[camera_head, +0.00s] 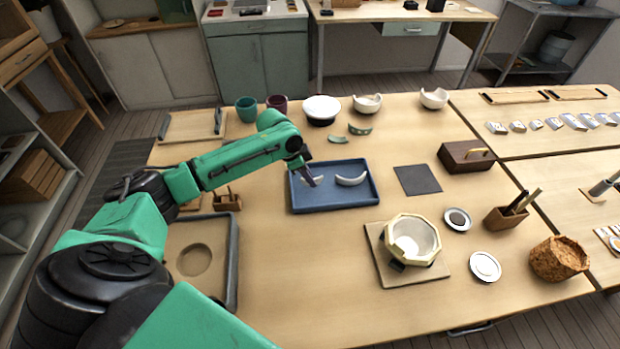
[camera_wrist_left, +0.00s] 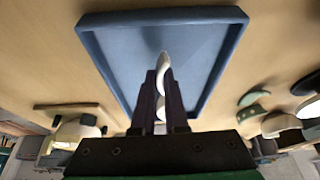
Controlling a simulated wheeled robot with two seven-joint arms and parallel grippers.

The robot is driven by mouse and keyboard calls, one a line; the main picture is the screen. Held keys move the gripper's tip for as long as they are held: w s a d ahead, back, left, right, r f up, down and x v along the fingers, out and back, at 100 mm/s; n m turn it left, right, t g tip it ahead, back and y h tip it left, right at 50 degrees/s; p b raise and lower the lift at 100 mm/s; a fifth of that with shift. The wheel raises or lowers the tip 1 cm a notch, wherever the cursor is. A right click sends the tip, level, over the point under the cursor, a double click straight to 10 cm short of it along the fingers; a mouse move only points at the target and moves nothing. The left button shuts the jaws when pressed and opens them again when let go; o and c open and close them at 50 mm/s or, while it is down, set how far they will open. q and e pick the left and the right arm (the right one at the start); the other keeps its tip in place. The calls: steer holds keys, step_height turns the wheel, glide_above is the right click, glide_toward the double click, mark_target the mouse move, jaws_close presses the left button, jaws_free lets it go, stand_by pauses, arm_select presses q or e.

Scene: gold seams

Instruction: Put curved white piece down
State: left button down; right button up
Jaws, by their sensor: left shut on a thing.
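My left gripper (camera_head: 311,182) is over the left part of a blue tray (camera_head: 330,204). It is shut on a curved white piece (camera_head: 319,180). In the left wrist view this piece (camera_wrist_left: 164,64) sticks out past the fingertips (camera_wrist_left: 162,88), above the tray floor (camera_wrist_left: 120,50). I cannot tell whether it touches the tray. My right gripper is not in view.
Green shards (camera_head: 360,130) and chipped white bowls (camera_head: 367,104) stand behind the tray. A dark grey mat (camera_head: 418,180) and a brown box (camera_head: 466,157) are to its right. A gold-rimmed bowl (camera_head: 412,240) stands on a board in front. The table just before the tray is clear.

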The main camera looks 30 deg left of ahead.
arm_select(q)
steer(key=shift+f, duration=0.55)
steer(key=shift+f, duration=0.1)
steer(key=c, duration=0.9)
jaws_free()
steer(key=shift+c, duration=0.2)
steer(key=v, duration=1.2)
steer(key=shift+b, duration=0.45)
